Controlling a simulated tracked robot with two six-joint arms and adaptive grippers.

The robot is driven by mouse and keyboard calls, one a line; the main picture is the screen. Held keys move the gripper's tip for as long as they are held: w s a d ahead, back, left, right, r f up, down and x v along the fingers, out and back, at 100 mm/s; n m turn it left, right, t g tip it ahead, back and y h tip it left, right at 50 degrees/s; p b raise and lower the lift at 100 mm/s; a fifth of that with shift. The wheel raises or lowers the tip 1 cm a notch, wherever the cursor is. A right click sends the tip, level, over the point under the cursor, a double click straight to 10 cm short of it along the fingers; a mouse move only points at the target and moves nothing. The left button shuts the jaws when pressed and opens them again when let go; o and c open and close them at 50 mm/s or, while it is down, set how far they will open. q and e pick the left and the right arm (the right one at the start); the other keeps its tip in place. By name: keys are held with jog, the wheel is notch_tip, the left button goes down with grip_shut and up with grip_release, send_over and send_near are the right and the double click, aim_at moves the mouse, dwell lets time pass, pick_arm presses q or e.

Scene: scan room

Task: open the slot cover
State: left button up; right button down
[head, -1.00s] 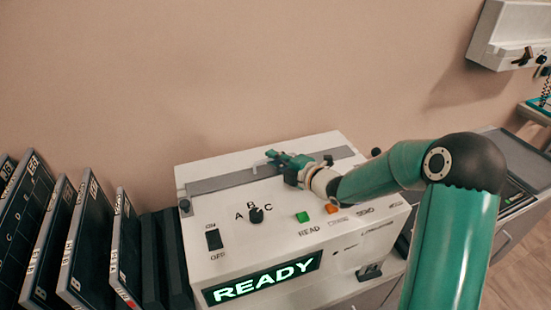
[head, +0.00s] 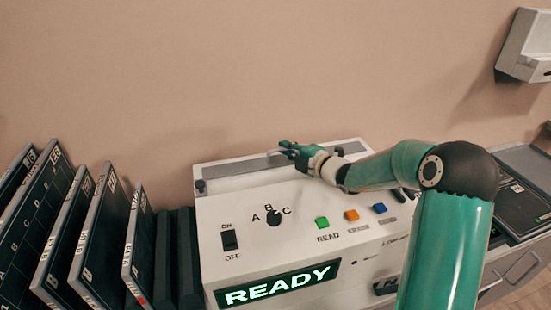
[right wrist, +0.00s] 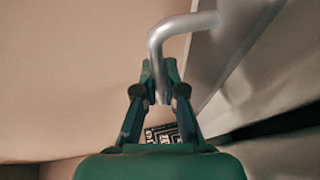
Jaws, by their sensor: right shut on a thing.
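The slot cover (head: 238,168) is a long grey strip along the back of the top of the white reader machine (head: 210,215). A bent metal handle (head: 272,154) stands up near its middle. My right gripper (head: 287,150) is at this handle, above the cover. In the right wrist view the fingers (right wrist: 161,84) are shut on the end of the silvery handle (right wrist: 157,42), with the grey cover (right wrist: 238,45) beside it. I cannot tell whether the cover is raised at all. My left gripper is not in view.
The machine's front has a lit READY display (head: 278,284), a black dial (head: 273,218), an on/off switch (head: 229,239) and green, orange and blue buttons. Several dark labelled plates (head: 100,245) stand at the left. A plain wall is behind. A dark tray (head: 520,200) is at the right.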

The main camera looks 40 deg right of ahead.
jog(key=shift+w+d+f, duration=0.15)
jog(key=shift+f, duration=0.05)
jog(key=c, duration=1.5)
grip_release()
jog(key=shift+c, duration=0.2)
jog(key=shift+r, duration=0.1)
jog(key=s, duration=0.3)
jog(key=s+r, duration=0.1)
jog(key=s, duration=0.6)
jog(key=shift+s+d+r, duration=0.1)
jog(key=shift+s+r, duration=0.15)
jog(key=shift+r, duration=0.15)
jog(key=shift+s+r, duration=0.1)
jog(key=shift+s, duration=0.65)
